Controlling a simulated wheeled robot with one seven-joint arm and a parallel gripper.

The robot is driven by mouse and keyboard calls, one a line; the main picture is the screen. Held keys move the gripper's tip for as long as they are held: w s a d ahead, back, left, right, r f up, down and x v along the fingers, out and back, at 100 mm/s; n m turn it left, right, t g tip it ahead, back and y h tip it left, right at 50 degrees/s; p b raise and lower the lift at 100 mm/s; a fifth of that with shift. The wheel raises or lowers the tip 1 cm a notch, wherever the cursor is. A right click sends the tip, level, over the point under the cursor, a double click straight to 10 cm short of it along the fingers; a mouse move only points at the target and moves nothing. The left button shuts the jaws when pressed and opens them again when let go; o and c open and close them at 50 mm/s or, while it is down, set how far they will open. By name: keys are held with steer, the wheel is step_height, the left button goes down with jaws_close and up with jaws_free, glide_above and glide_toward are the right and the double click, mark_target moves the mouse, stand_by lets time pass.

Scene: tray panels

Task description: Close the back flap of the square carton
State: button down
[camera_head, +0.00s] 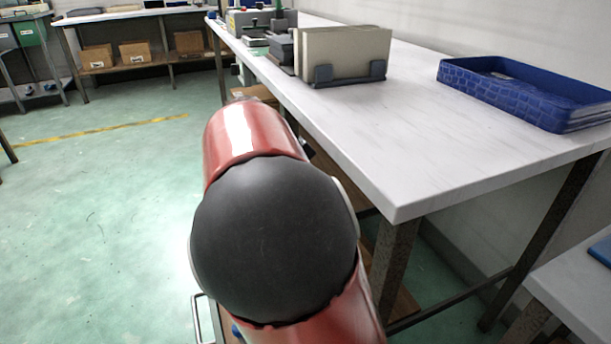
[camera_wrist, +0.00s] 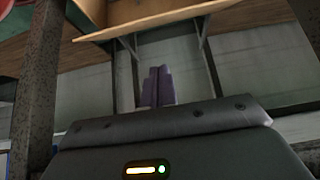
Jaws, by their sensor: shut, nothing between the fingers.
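My gripper (camera_wrist: 158,72) shows in the wrist view as two purple fingers side by side, shut with nothing between them. It points below a light-edged wooden board (camera_wrist: 160,19) on brackets, apart from it as far as I can see. I cannot make out a square carton or its back flap for certain in either view. A brown surface above the board is cut off by the top edge, and I cannot tell what it is. In the head view my arm hides the gripper and the space in front of it.
A white table (camera_head: 430,130) runs along the right, its near corner close to my arm. It bears cream panels (camera_head: 345,53) in a grey holder and a blue tray (camera_head: 500,90). Brown boxes (camera_head: 135,52) stand on a far shelf. Green floor (camera_head: 100,200) at left is clear.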

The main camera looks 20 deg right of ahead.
steer(key=x, duration=0.4)
steer(key=shift+b, duration=0.35)
steer(key=shift+a+f, duration=0.8)
steer(key=shift+f, duration=0.25)
steer(key=shift+a+f+b, duration=0.3)
steer(key=shift+a+f, duration=0.15)
steer(key=shift+f, duration=0.1)
steer(key=a+f, duration=0.2)
steer(key=f, duration=0.1)
steer(key=shift+a, duration=0.25)
steer(key=shift+r+p, duration=0.15)
steer(key=shift+p, duration=0.25)
